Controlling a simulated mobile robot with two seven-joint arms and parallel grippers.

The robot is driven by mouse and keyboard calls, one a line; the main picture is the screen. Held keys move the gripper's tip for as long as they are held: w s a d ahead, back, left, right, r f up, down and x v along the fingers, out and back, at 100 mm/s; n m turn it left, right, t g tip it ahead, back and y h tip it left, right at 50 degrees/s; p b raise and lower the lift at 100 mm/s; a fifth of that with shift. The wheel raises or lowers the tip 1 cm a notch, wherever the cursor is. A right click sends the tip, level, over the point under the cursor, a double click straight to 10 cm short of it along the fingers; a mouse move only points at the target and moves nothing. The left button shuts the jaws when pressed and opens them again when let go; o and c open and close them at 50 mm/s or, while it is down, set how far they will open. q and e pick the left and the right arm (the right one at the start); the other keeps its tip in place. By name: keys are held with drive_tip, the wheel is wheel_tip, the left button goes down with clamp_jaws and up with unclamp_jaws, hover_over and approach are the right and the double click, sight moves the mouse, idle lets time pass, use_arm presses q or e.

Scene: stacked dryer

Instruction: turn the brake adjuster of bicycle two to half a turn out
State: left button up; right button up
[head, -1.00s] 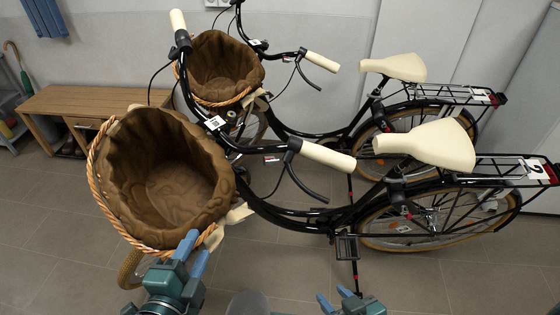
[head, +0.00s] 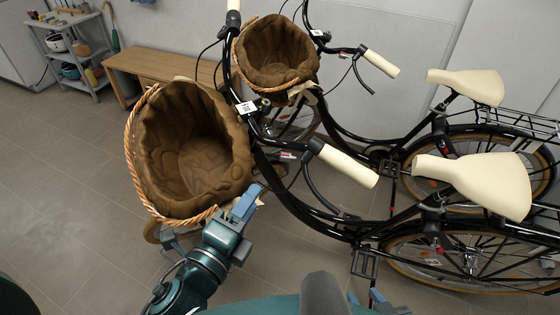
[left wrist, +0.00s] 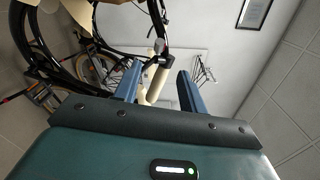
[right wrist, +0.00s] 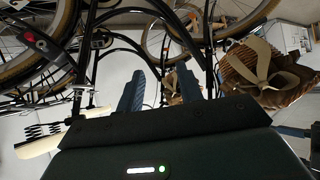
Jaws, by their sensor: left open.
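The nearer black bicycle (head: 330,228) has a cream saddle, cream handlebar grips (head: 347,165) and a brown-lined wicker basket (head: 190,150). A plate on its rear rack appeared to read 2 earlier; that plate is now out of view. A black brake lever (head: 322,188) hangs below the near grip; the adjuster is too small to make out. My left gripper (head: 246,203) is open and empty, just right of the basket's lower rim and below the handlebar. In the left wrist view, a cream grip (left wrist: 157,78) shows beyond the fingers. My right gripper (right wrist: 160,88) is open and low beside the frame.
A second black bicycle (head: 362,130) with its own basket (head: 275,52) stands close behind. A wooden bench (head: 160,65) and a grey shelf cart (head: 75,50) stand at the back left. The tiled floor (head: 70,190) at left is clear.

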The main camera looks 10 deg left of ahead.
sight(281, 157)
use_arm(q)
drive_tip(key=p+x, duration=0.2)
drive_tip(key=x, duration=0.9)
drive_tip(key=shift+w+d, duration=0.15)
drive_tip(key=shift+w, duration=0.2)
drive_tip(key=shift+c, duration=0.4)
clamp_jaws()
drive_tip(key=shift+r+n+g+y+p, duration=0.45)
drive_tip(key=shift+g+p, duration=0.25)
drive_tip(key=shift+p, duration=0.55)
drive_tip(key=shift+w+r+n+g+y, duration=0.1)
drive_tip(key=shift+n+g+y, duration=0.25)
drive_tip(key=shift+n+g, duration=0.5)
drive_tip(key=shift+w+r+n+g+y, duration=0.1)
drive_tip(key=shift+n+g+y, duration=0.25)
drive_tip(key=shift+g, duration=0.9)
